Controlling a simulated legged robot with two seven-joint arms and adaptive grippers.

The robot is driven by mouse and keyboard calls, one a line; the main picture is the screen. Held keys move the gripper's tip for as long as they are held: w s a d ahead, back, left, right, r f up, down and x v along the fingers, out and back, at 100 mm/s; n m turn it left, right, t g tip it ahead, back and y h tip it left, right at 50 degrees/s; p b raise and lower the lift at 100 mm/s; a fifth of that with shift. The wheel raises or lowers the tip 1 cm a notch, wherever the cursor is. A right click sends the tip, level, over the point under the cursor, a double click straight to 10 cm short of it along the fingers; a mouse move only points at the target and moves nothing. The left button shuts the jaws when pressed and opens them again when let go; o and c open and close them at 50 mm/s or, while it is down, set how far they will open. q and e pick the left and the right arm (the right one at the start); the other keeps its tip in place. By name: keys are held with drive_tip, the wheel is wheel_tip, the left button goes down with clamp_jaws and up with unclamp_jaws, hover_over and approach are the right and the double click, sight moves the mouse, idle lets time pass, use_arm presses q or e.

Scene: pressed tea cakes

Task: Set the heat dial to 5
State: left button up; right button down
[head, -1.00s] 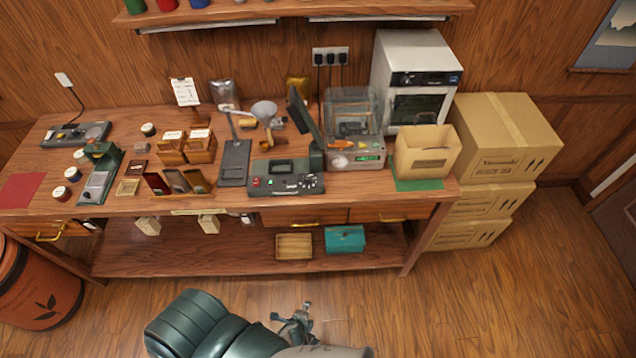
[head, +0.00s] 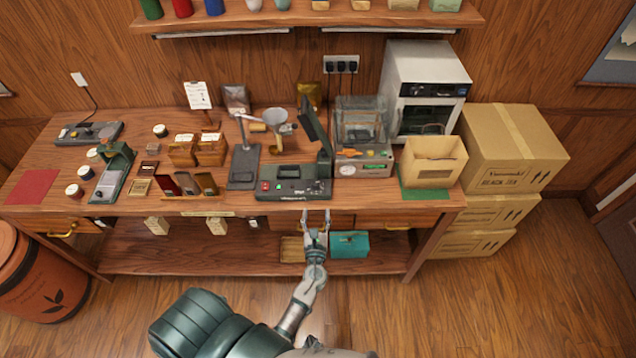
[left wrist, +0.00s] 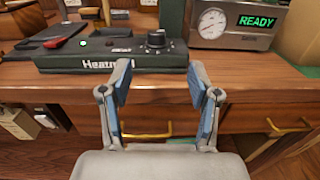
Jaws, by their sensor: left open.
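The heat sealer (head: 272,196) is a dark green box with a raised arm, at the front edge of the wooden bench. Its black heat dial (left wrist: 156,39) is a round knob on top, at the right of the unit in the left wrist view. The dial's number cannot be read. The sealer's lettering is partly covered by a finger. My left gripper (head: 317,214) is open and empty in front of the bench edge, apart from the dial. In the left wrist view its fingers (left wrist: 160,78) are spread below the dial. My right gripper is not seen.
A vacuum machine with a gauge and green READY display (left wrist: 258,21) stands right of the sealer. A dark stand (head: 243,168) is on its left. Drawers with brass handles (left wrist: 148,134) lie under the bench top. A teal box (head: 349,245) sits on the lower shelf.

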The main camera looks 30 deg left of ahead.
sight(315, 187)
use_arm(q)
drive_tip(key=x, duration=1.2)
drive_tip(key=shift+s+a+f, duration=0.2)
drive_tip(key=shift+a, duration=0.1)
drive_tip(key=shift+w+d+r, duration=0.1)
drive_tip(key=shift+w+r, duration=0.05)
drive_tip(key=shift+w, duration=0.6)
drive_tip(key=shift+a, duration=0.25)
drive_tip(key=shift+c, duration=0.3)
drive_tip(key=shift+a, duration=0.15)
drive_tip(key=c, duration=0.4)
drive_tip(key=shift+a, duration=0.15)
drive_tip(key=c, duration=0.7)
